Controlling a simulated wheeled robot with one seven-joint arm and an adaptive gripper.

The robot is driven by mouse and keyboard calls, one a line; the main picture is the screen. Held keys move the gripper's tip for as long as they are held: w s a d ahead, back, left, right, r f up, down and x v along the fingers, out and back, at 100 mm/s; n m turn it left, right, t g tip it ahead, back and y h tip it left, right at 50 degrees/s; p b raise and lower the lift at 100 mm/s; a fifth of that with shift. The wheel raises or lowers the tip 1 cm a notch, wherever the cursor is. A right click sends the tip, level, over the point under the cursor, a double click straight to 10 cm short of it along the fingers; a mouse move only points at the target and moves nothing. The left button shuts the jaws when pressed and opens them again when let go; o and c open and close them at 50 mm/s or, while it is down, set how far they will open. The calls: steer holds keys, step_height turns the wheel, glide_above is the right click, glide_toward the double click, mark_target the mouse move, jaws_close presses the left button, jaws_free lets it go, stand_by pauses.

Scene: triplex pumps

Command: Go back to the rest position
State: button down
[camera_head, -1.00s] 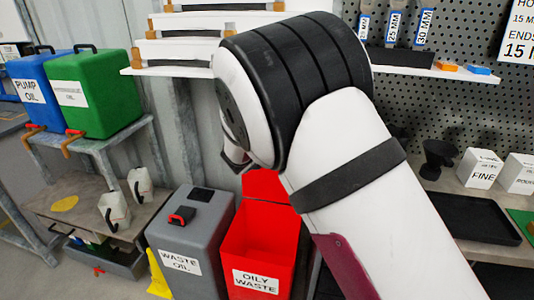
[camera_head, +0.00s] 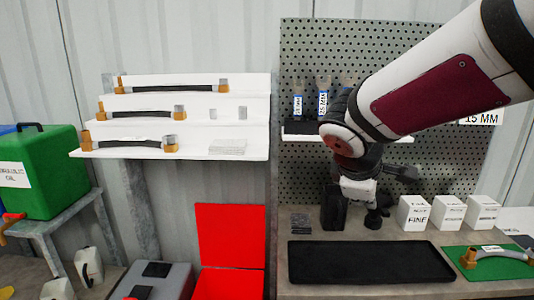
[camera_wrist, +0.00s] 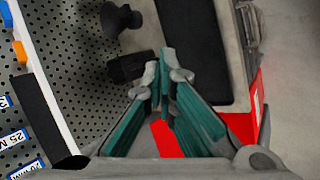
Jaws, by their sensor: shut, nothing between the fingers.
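My gripper (camera_wrist: 164,75) shows in the wrist view with its teal-padded fingers converging to touching tips. Nothing is held between them. In the wrist view it hangs over the bench edge, with a black tray (camera_wrist: 190,35) beyond the tips and a red bin (camera_wrist: 166,140) showing below between the fingers. In the head view my arm reaches in from the upper right and bends down in front of the pegboard. The gripper itself is hard to make out there against dark items on the bench.
The black tray also shows in the head view (camera_head: 370,262), with white boxes (camera_head: 412,212) behind it. A green mat (camera_head: 485,262) with a hose lies at right. White shelves (camera_head: 185,88) hold hoses. The open red bin (camera_head: 232,235) and grey waste bin (camera_head: 165,280) stand below.

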steer(key=s+r+m+g+y+p, duration=0.2)
steer(key=s+m, duration=1)
steer(key=s, duration=1.5)
steer(key=y+p, duration=0.1)
steer(key=y, duration=0.1)
steer(key=shift+s+a+m+y+p, duration=0.2)
steer(key=shift+m+y+p, duration=0.1)
steer(key=shift+p, duration=0.1)
